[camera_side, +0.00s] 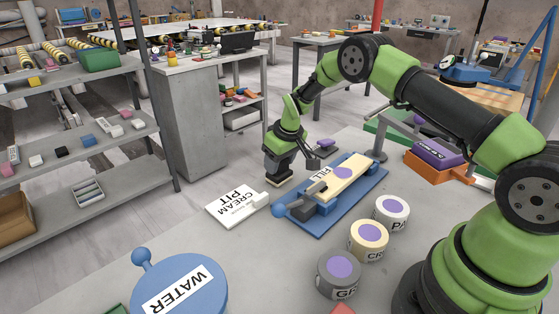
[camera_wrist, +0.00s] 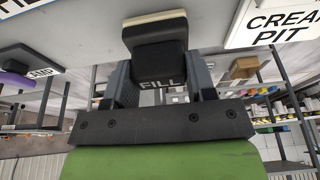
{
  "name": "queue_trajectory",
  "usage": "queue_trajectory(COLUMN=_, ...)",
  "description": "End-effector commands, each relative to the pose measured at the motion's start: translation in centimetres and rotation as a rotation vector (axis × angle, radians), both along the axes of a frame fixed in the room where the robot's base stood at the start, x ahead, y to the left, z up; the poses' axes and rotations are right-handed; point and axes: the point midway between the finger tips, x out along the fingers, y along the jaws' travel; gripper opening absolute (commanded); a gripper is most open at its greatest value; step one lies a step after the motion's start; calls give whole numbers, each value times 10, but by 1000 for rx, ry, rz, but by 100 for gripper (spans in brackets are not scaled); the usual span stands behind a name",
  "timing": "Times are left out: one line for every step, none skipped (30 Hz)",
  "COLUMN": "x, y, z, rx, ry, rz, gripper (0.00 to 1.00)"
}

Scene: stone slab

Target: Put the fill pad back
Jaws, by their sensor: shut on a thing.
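My gripper (camera_side: 279,168) is shut on the fill pad (camera_side: 279,182), a dark block with a cream-coloured face. In the wrist view the pad (camera_wrist: 158,45) sits between both fingers (camera_wrist: 160,82), with FILL lettered on it. In the side view the pad faces down, low over the slab, left of the blue holder (camera_side: 314,226); I cannot tell whether it touches the slab. A cream block (camera_side: 349,174) marked FILL with a purple spot lies on that holder. The white CREAM PIT card (camera_side: 232,207) lies just left of the pad; it also shows in the wrist view (camera_wrist: 272,22).
Three tubs with purple tops, grey (camera_side: 338,277), cream (camera_side: 369,241) and white (camera_side: 391,213), stand right of the holder. The blue WATER lid (camera_side: 207,277) is in front. A purple box (camera_side: 437,153) sits in an orange tray.

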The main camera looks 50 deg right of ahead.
Motion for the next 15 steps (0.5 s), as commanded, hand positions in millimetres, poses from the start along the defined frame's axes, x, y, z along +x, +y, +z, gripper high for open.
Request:
queue_trajectory(x=0, y=0, z=-1, rx=0, ry=0, rz=0, gripper=32)
queue_trajectory(x=0, y=0, z=-2, rx=0, ry=0, rz=0, gripper=32)
queue_trajectory(x=0, y=0, z=-3, rx=0, ry=0, rz=1, gripper=32)
queue_trajectory(x=0, y=0, z=-3, rx=0, ry=0, rz=1, gripper=55)
queue_trajectory(x=0, y=0, z=-3, rx=0, ry=0, rz=1, gripper=62)
queue_trajectory(x=0, y=0, z=-3, rx=0, ry=0, rz=1, gripper=71)
queue_trajectory(x=0, y=0, z=-3, rx=0, ry=0, rz=1, gripper=76)
queue_trajectory(x=0, y=0, z=-3, rx=0, ry=0, rz=1, gripper=76)
queue_trajectory(x=0, y=0, z=-3, rx=0, ry=0, rz=1, gripper=76)
queue_trajectory(x=0, y=0, z=-3, rx=0, ry=0, rz=1, gripper=76)
queue_trajectory(x=0, y=0, z=-3, rx=0, ry=0, rz=1, gripper=76)
queue_trajectory(x=0, y=0, z=-3, rx=0, ry=0, rz=1, gripper=76)
queue_trajectory(x=0, y=0, z=-3, rx=0, ry=0, rz=1, gripper=76)
queue_trajectory(x=0, y=0, z=-3, rx=0, ry=0, rz=1, gripper=76)
queue_trajectory(x=0, y=0, z=-2, rx=0, ry=0, rz=1, gripper=76)
